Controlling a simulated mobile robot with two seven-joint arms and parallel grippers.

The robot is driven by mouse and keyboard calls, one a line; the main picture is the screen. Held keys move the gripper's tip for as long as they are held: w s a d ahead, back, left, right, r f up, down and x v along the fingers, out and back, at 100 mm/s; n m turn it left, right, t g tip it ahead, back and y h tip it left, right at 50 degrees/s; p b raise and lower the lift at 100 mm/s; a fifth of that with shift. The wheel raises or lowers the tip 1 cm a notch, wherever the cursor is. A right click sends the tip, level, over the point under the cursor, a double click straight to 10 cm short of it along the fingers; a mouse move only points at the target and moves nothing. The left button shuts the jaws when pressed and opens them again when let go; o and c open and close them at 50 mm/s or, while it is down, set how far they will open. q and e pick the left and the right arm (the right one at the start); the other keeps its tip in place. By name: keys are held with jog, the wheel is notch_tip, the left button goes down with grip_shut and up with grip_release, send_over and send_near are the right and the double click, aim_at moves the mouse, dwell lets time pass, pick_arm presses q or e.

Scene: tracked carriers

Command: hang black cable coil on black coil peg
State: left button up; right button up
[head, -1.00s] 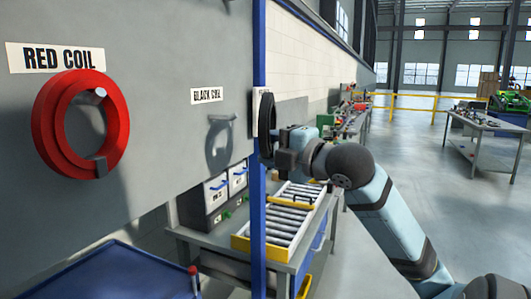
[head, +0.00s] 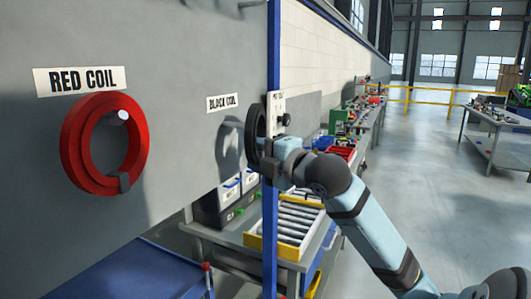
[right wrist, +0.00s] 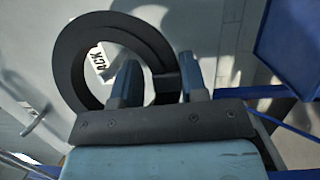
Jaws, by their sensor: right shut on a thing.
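The black cable coil (head: 252,136) is a dark ring, seen nearly edge-on in the head view, in front of the grey panel near its blue edge post. My right gripper (head: 268,165) is shut on its lower rim. In the right wrist view the coil (right wrist: 70,62) stands beyond the fingers (right wrist: 158,85), and part of the BLACK COIL label (right wrist: 101,60) shows through it. The label (head: 223,102) is also in the head view. The black coil peg is not clear there. A grey rod in the wrist view, likely the peg (right wrist: 36,118), lies outside the ring.
A red coil (head: 76,150) hangs on its peg (head: 119,117) at the left. The blue post (head: 272,225) stands close to my right gripper. Below are a roller conveyor (head: 295,222) and storage bins (head: 213,208). Open floor lies at the right.

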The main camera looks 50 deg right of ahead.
aim_at(228, 152)
jog(key=shift+w+a+f+p, duration=0.15)
jog(key=shift+w+a, duration=0.05)
jog(key=shift+w, duration=0.5)
jog(key=shift+w+a+f+p, duration=0.15)
jog(key=shift+w+a+f, duration=0.05)
jog(key=shift+w, duration=0.5)
jog(key=shift+w+a+f+p, duration=0.15)
jog(key=shift+w+a, duration=0.05)
jog(key=shift+w, duration=0.5)
jog(key=o, duration=1.1)
jog(key=shift+o, duration=0.2)
jog(key=shift+f, duration=0.1)
jog(key=shift+s, duration=0.1)
